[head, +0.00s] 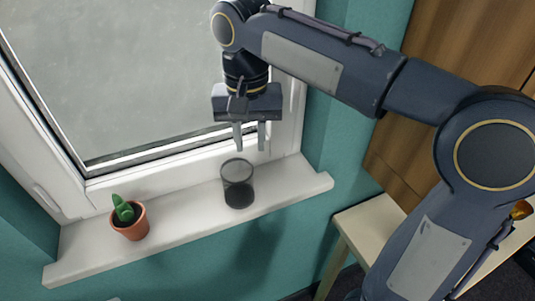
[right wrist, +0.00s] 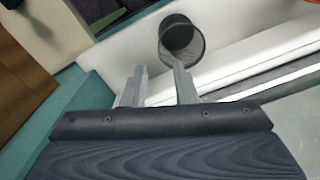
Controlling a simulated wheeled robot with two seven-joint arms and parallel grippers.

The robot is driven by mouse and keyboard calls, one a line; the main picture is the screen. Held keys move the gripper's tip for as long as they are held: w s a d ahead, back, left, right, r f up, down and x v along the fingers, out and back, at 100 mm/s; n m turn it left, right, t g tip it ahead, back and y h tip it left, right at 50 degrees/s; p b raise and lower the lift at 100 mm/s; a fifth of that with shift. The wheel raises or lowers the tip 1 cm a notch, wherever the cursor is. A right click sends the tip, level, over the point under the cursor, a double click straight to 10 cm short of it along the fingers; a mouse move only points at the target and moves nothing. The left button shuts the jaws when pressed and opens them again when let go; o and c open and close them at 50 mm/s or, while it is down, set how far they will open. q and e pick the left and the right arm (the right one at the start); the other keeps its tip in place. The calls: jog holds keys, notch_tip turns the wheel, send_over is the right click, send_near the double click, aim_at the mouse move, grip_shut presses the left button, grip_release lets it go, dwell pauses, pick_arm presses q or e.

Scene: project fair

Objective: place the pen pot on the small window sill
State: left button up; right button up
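The pen pot (head: 238,185) is a dark mesh cup, and it stands upright on the right part of the white window sill (head: 185,207). In the right wrist view the pen pot (right wrist: 182,40) shows beyond the fingertips. My right gripper (head: 249,142) is above and slightly behind the pot's rim, near the window frame. Its two fingers are apart with nothing between them, and it looks clear of the pot. The right wrist view also shows the open fingers (right wrist: 160,80). My left gripper is not in view.
A small cactus in a terracotta pot (head: 129,222) stands on the left part of the sill. The window frame (head: 190,160) rises behind the sill. A pale wooden table (head: 370,228) stands at the right, below sill height. The sill between cactus and pen pot is clear.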

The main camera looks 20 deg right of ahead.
jog(key=s+d+f+n+t+y, duration=0.1)
jog(key=s+d+f+t+y, duration=0.1)
jog(key=s+f, duration=0.5)
jog(key=s+d+f+n+t+y, duration=0.1)
jog(key=s+d+f+t, duration=0.2)
jog(key=s+d+f, duration=0.2)
jog(key=s+f, duration=0.2)
jog(key=s, duration=0.2)
jog(key=shift+s+t+y, duration=0.3)
jog(key=shift+y, duration=0.1)
